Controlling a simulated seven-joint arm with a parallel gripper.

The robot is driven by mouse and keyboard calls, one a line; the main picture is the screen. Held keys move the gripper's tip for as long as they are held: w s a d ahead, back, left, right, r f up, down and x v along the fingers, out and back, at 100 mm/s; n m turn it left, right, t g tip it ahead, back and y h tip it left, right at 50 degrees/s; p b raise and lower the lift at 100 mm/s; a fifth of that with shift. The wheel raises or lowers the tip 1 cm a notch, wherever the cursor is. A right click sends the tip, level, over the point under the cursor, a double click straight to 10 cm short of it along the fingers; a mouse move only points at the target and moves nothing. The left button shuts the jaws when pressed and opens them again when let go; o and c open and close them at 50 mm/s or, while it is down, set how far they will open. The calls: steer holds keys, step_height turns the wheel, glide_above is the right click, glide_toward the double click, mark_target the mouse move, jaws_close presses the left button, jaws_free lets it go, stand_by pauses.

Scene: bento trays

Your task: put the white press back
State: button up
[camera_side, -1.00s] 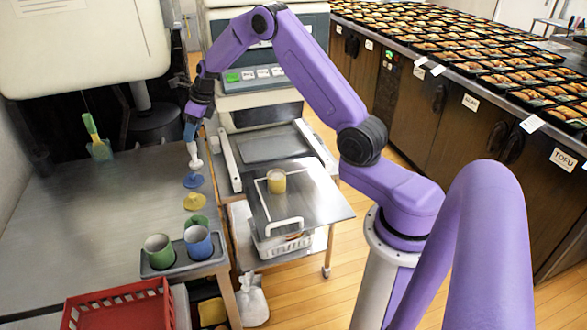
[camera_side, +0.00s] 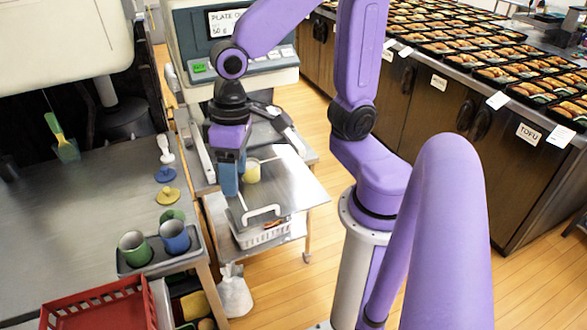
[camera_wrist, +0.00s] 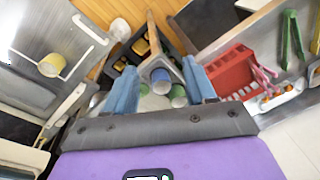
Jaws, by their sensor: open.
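The white press (camera_side: 165,150) stands upright on the steel table at the left, behind a row of coloured pieces. Nothing holds it. My gripper (camera_side: 229,190) hangs to its right over the trolley's steel top, clear of the press. In the wrist view my gripper (camera_wrist: 160,68) has its blue fingers spread, with nothing held between them. I cannot make out the white press in the wrist view.
A blue piece (camera_side: 165,174) and yellow piece (camera_side: 167,196) lie in front of the press. A blue cup (camera_side: 174,236) and green cup (camera_side: 134,248) stand on a tray. A yellow cup (camera_side: 252,171) and a handle (camera_side: 261,211) are near my gripper.

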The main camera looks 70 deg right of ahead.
steer(key=s+d+n, duration=0.4)
steer(key=s+n, duration=0.5)
steer(key=shift+s+d+f+n+h, duration=0.3)
steer(key=shift+s+h, duration=0.1)
